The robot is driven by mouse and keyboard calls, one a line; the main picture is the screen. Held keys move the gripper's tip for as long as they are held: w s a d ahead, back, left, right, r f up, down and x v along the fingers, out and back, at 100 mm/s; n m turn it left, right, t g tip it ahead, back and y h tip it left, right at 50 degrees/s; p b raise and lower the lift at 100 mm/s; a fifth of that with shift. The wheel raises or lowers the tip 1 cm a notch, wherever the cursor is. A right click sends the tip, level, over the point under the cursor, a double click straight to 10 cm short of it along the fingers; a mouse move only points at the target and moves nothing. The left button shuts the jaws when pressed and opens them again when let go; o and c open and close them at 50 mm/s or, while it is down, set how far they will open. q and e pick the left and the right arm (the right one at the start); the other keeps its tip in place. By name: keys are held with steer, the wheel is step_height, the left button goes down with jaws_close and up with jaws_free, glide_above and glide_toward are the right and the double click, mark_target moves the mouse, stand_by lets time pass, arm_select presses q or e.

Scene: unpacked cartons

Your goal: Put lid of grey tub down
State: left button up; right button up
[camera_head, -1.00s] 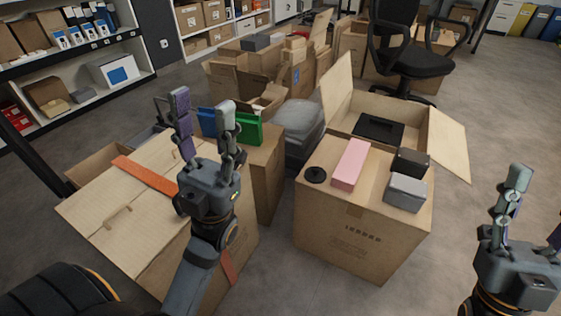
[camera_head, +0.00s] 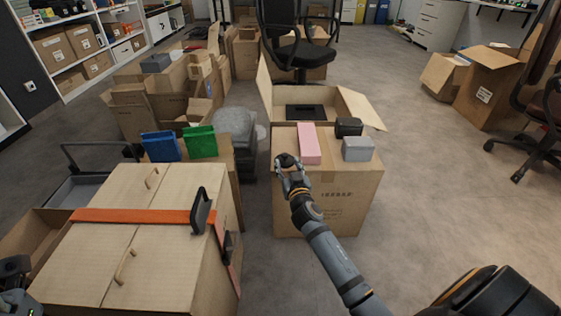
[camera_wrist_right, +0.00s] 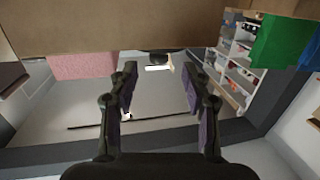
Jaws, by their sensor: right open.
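A grey tub (camera_head: 72,192) stands at the left, behind the large strapped carton, which hides part of it. Its lid (camera_head: 102,144) appears as a raised dark-edged frame above the tub. My right gripper (camera_head: 288,172) is open at the near left corner of the middle carton, by a small black round thing (camera_head: 287,159). In the right wrist view its two fingers (camera_wrist_right: 160,88) are apart with nothing between them. It is far to the right of the tub. Part of my left gripper (camera_head: 14,285) shows at the bottom left edge; its fingertips cannot be made out.
The middle carton (camera_head: 325,205) carries a pink box (camera_head: 309,143), a black box (camera_head: 349,127) and a grey box (camera_head: 358,148). The large carton (camera_head: 120,192) has an orange strap (camera_head: 130,215) with a black upright handle. Blue (camera_head: 161,146) and green (camera_head: 201,141) folders stand behind it.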

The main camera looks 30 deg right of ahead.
mark_target(286, 157)
steer(key=b+x, duration=0.1)
steer(key=x, duration=0.4)
steer(key=shift+w+d, duration=0.15)
steer(key=shift+w, duration=0.2)
steer(key=c, duration=0.8)
